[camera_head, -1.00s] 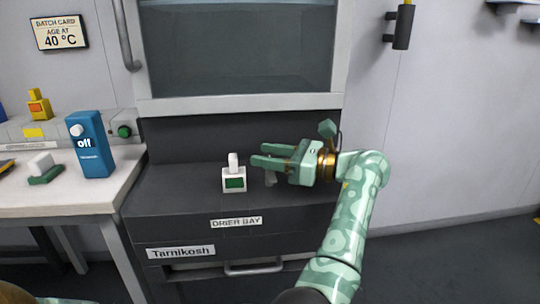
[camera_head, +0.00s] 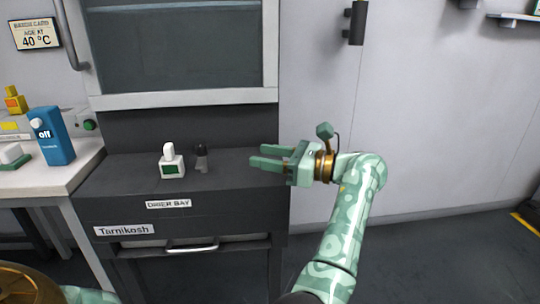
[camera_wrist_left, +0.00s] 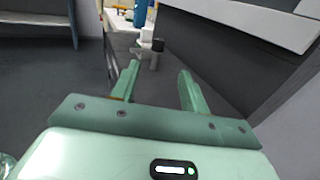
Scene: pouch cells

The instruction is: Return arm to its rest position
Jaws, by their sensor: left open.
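My left gripper (camera_head: 258,155) is open with nothing between its fingers. In the head view, its fingers point left, at the right side of the dark drier bay shelf (camera_head: 120,180). In the left wrist view, the two spread fingers (camera_wrist_left: 158,70) have a clear gap between them. A small dark-topped post (camera_head: 201,158) stands on the shelf, apart from the fingertips. The dark top also shows beyond the fingers in the left wrist view (camera_wrist_left: 157,45). My right gripper does not show.
A white bench (camera_head: 60,183) with a blue box (camera_head: 51,137) is at the left. A glass-fronted cabinet (camera_head: 180,100) is behind the shelf.

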